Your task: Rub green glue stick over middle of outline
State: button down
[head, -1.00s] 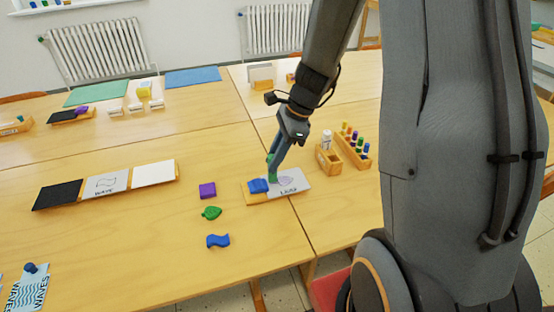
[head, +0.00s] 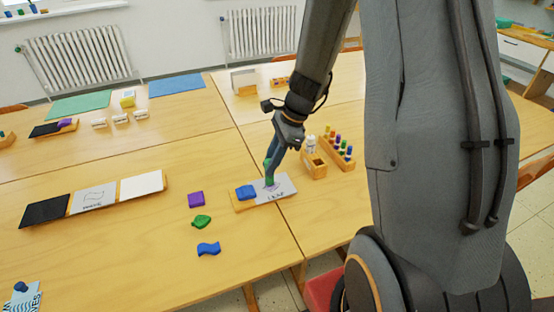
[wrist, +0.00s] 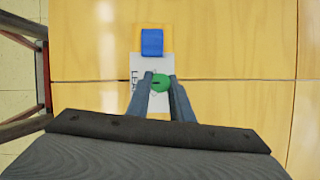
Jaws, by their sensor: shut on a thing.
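My gripper (head: 270,165) is shut on the green glue stick (head: 267,170), held upright with its lower end at the white card (head: 286,182). The card carries a leaf outline, largely hidden by the stick and fingers, and a printed word that seems to read LEAF. A purplish patch shows on the card by the stick's lower end. In the wrist view, the round green top of the stick (wrist: 161,83) sits between both fingers over the card (wrist: 150,64). A blue block (head: 246,192) lies on the wooden end of the card's board (head: 238,206).
Purple (head: 196,199), green leaf-shaped (head: 201,222) and blue wavy (head: 208,249) pieces lie left of the board. A wooden holder (head: 317,170) and a rack of coloured sticks (head: 339,162) stand to its right. A three-panel board (head: 94,200) lies farther left.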

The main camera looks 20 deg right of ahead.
jog(key=shift+a+r+p, duration=0.2)
jog(key=shift+a+p, duration=0.2)
jog(key=shift+a, duration=1.1)
notch_tip(320, 180, up, 8)
jog(key=p, duration=0.6)
jog(key=shift+p, duration=0.35)
jog(key=shift+d+f, duration=0.1)
